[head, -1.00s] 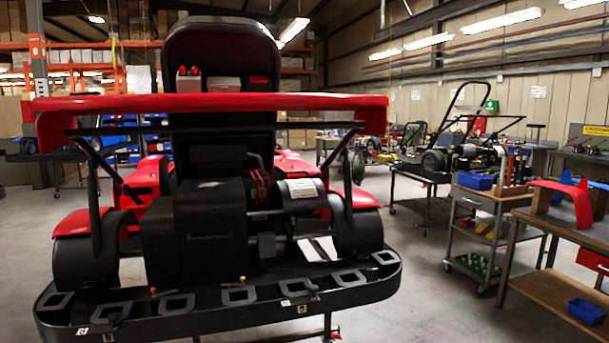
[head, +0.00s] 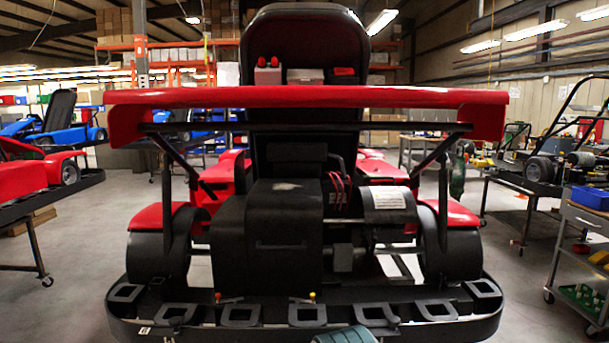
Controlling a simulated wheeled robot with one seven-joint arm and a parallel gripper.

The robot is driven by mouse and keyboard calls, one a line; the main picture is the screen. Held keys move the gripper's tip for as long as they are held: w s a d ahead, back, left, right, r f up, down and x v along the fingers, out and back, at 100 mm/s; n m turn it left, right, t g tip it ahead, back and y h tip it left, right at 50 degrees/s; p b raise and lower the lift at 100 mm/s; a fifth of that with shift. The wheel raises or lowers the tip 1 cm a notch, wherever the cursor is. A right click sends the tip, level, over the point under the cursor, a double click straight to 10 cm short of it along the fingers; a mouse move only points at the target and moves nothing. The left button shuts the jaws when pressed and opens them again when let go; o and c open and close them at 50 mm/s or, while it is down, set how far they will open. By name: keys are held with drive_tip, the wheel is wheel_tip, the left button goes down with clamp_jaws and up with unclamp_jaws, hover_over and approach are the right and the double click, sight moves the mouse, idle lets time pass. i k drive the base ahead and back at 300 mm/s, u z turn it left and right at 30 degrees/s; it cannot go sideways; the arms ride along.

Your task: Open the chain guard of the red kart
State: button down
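The red kart (head: 310,98) stands on a stand straight ahead in the head view, seen from behind, with its red rear wing across the picture. A black box-like cover (head: 265,235), which looks like the chain guard, sits low at the rear, left of the motor (head: 390,200) with its white label. The cover looks closed; no opening shows on this side. A black rear bumper (head: 210,315) with several loops runs in front of and below it.
Another red kart (head: 22,180) stands on a stand at the left, with a blue kart (head: 65,130) behind it. At the right are a cart with a blue bin (head: 590,197) and a stand with a bare chassis. Floor shows free on both sides of the kart.

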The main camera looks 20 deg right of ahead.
sight(382, 206)
drive_tip(key=z, duration=0.05)
drive_tip(key=i, duration=0.75)
drive_tip(key=z, duration=0.65)
drive_tip(key=i, duration=0.45)
drive_tip(key=z, duration=0.45)
